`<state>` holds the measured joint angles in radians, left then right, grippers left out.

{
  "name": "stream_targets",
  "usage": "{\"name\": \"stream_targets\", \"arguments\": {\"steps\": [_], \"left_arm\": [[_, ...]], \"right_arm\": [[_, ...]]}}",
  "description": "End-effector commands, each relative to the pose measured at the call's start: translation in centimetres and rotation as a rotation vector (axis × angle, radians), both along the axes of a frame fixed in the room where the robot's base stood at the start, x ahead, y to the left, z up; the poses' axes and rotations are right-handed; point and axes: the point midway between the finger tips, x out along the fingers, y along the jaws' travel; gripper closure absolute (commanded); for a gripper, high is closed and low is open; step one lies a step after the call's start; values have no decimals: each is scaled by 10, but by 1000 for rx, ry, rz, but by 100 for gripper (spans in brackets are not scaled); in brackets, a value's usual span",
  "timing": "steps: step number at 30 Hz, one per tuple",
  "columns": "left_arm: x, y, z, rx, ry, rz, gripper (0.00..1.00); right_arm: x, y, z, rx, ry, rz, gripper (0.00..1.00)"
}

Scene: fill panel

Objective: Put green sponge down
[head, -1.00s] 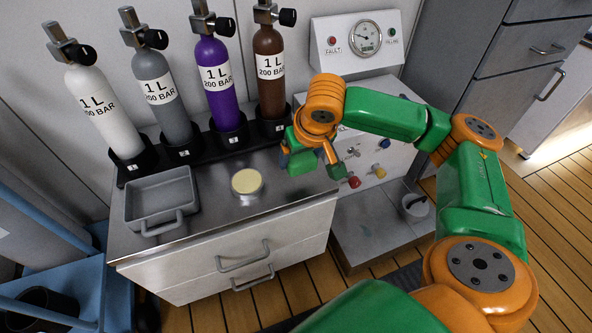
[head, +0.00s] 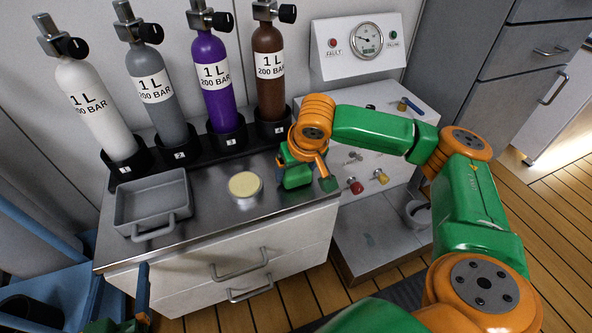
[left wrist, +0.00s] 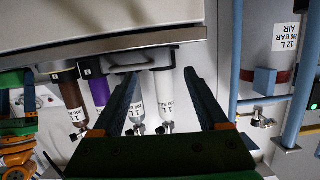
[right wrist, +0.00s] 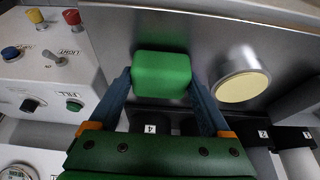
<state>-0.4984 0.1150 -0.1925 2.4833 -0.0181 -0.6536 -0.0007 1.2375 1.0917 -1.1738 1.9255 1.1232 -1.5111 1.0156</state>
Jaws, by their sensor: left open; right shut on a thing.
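The green sponge (right wrist: 162,74) is between the two blue fingers of my right gripper (right wrist: 160,88) in the right wrist view. In the head view the sponge (head: 297,177) is at the right end of the metal counter (head: 222,207), low over or on its top; I cannot tell whether it touches. My right gripper (head: 305,170) is shut on it. My left gripper (left wrist: 163,95) is open and empty, with its fingers spread below the counter's front edge in its wrist view. In the head view only a bit of the left arm shows at the bottom left.
A round pale-yellow-topped disc (head: 244,185) and a grey tray (head: 152,204) are on the counter. Several labelled cylinders stand in a rack behind: white (head: 97,110), grey (head: 157,95), purple (head: 215,80), brown (head: 268,70). A knobbed panel (head: 400,140) stands at the right.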

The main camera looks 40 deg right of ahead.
Motion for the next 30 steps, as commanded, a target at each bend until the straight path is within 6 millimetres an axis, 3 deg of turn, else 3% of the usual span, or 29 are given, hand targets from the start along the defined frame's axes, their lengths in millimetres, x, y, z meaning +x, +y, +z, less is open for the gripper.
{"name": "stream_targets", "arguments": {"steps": [10, 11, 12, 13, 23, 30], "left_arm": [[-1, 1, -3, 4, 20, 2, 23], [-1, 1, -4, 4, 22, 2, 23], [-1, 1, -4, 4, 22, 2, 23], [-1, 1, -4, 4, 22, 2, 23], [-1, 1, -3, 5, 25, 2, 23], [-27, 12, -51, 59, 300, 21, 23]], "right_arm": [[0, 0, -2, 1, 0, 0, 63], [0, 0, -3, 1, 0, 0, 13], [0, 0, -3, 1, 0, 0, 2], [0, 0, -3, 1, 0, 0, 0], [-1, 0, 3, 0, -1, 0, 0], [-6, 2, 18, 1, 0, 1, 0]]}}
